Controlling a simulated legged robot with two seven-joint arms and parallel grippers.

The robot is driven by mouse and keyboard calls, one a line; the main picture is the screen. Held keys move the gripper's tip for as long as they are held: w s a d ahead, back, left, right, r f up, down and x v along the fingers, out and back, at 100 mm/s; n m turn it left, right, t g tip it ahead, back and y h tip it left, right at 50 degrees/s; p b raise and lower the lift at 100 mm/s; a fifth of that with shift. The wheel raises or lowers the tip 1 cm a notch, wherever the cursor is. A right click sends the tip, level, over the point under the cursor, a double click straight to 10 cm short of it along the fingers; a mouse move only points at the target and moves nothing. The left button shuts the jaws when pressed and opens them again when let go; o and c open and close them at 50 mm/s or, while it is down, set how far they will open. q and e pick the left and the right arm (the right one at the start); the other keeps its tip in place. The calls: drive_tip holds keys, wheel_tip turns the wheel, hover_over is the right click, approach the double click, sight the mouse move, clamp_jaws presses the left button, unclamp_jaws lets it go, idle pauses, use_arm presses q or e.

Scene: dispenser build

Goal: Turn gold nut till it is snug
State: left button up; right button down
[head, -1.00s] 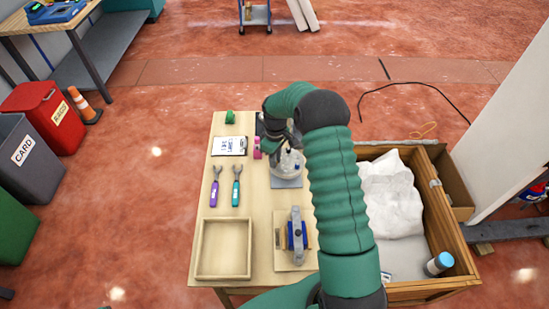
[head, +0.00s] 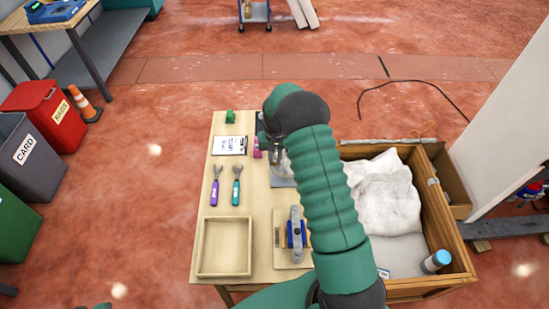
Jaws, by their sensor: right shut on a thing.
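My right gripper (head: 277,150) reaches down over the clear dispenser (head: 287,165) at the back right of the wooden table. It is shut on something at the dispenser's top. My arm and wrist cover the fingertips and most of the dispenser. The gold nut itself cannot be made out; it is hidden under the gripper. The dispenser stands on a grey mat (head: 283,183). My left gripper is not in view.
Purple (head: 215,186) and teal (head: 236,186) wrenches, a clipboard (head: 230,145) and an empty wooden tray (head: 224,247) lie on the left. A blue-and-grey fixture (head: 296,233) stands in front. A crate with white cloth (head: 386,195) adjoins the table's right side.

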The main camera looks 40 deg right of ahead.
sight(275, 161)
drive_tip(key=shift+m, duration=0.6)
drive_tip(key=shift+s, duration=0.1)
drive_tip(key=c, duration=1.4)
unclamp_jaws()
wheel_tip(275, 161, up, 17)
drive_tip(key=shift+f+b, duration=0.15)
drive_tip(key=shift+b, duration=0.2)
